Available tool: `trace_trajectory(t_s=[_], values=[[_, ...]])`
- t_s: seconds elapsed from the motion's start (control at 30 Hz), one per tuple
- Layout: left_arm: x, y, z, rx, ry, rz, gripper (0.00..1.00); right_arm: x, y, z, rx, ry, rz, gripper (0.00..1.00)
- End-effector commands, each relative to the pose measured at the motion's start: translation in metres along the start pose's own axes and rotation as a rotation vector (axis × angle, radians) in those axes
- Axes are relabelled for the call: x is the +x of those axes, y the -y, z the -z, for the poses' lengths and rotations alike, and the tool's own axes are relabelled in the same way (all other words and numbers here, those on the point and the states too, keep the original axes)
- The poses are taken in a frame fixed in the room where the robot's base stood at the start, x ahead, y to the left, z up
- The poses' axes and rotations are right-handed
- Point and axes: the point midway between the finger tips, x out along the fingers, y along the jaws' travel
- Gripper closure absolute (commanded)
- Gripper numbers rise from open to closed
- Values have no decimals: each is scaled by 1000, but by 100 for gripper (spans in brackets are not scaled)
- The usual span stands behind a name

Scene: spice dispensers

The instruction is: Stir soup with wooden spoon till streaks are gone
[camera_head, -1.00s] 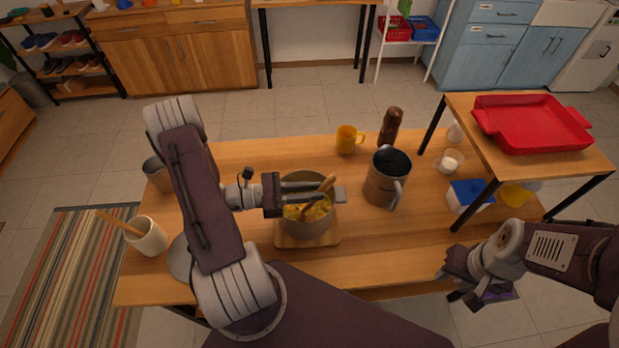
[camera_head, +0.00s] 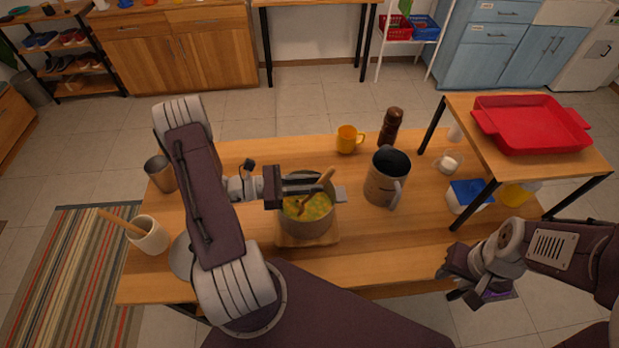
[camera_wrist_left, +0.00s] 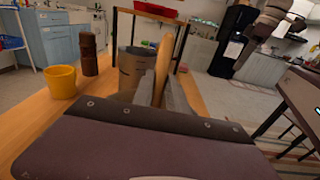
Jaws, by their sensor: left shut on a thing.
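A pot (camera_head: 306,224) of yellow-green soup (camera_head: 319,206) stands on a wooden board (camera_head: 308,242) at the middle of the table. Small specks show in the soup; part of its surface is hidden by my gripper. My left gripper (camera_head: 322,186) is over the pot, shut on the wooden spoon (camera_head: 327,176). The spoon is tilted, with its lower end in the soup. In the left wrist view the spoon handle (camera_wrist_left: 162,62) stands up between the fingers. My right gripper (camera_head: 453,283) is off the table's front right; its finger opening is unclear.
A dark grey jug (camera_head: 384,186) stands right of the pot, with a yellow mug (camera_head: 347,140) and a brown mill (camera_head: 391,127) behind. A utensil crock (camera_head: 152,238) and a grey cup (camera_head: 159,174) are at the left. A red tray (camera_head: 532,126) is on the raised shelf.

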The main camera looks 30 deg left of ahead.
Motion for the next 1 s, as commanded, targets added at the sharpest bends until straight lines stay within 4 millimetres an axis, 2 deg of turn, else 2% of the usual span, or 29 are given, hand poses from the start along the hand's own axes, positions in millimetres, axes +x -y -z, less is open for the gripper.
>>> trace_trajectory(t_s=[0.2, 0.53, 1.0], values=[[12, 1, -1, 1, -1, 1, 100, -1, 0, 0, 0, 0, 0, 62], [14, 1, -3, 1, -1, 0, 100, -3, 0, 0, 0, 0, 0, 62], [34, 1, -59, 1, -1, 0, 100, -52, 1, 5, 0, 0, 0, 62]])
